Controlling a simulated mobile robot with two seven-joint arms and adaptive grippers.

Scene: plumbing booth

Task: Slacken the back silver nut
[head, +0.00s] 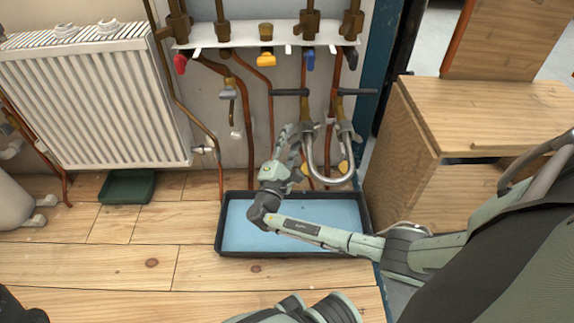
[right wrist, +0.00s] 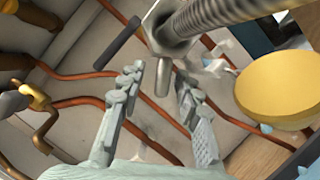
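A U-shaped silver hose (head: 330,181) hangs below two valves with dark lever handles, with a grey nut at each upper end. The left-hand nut (head: 307,128) is beside my right gripper (head: 293,134); the other nut (head: 346,128) is further right. I cannot tell which one is the back nut. In the right wrist view, a silver nut (right wrist: 165,36) sits at the end of the ribbed hose (right wrist: 215,16), just beyond the fingertips. My right gripper (right wrist: 160,74) has its fingers apart, with nothing clearly gripped between them. My left gripper is not identifiable.
A black tray with a blue bottom (head: 237,228) lies on the floor under the pipes. Copper pipes (head: 244,120) run down the wall behind. A white radiator (head: 95,100) is at left, a wooden box (head: 480,110) at right. A yellow rounded part (right wrist: 272,88) is close to the right finger.

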